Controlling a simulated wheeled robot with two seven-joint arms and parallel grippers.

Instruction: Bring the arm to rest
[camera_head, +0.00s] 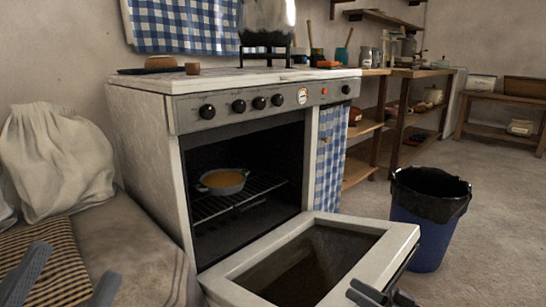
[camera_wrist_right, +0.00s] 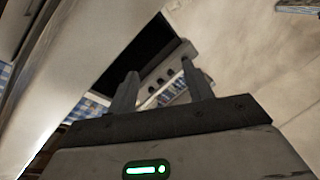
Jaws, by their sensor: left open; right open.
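My left gripper (camera_head: 76,262) is at the bottom left of the head view, its two grey fingers spread apart with nothing between them. It is in front of the bench with the striped cloth. My right gripper (camera_head: 382,292) is at the bottom right of the head view, close to the outer edge of the lowered oven door (camera_head: 230,287); I cannot tell if they touch. In the right wrist view my right gripper's fingers (camera_wrist_right: 161,82) stand apart and empty. Much of both arms is outside the head view.
The white stove (camera_head: 145,150) has its oven open, with a pot of orange food (camera_head: 222,181) on the rack (camera_head: 262,187). A blue bin (camera_head: 420,235) with a black liner stands right of the door. A white sack (camera_head: 55,160) rests at left. Floor at far right is clear.

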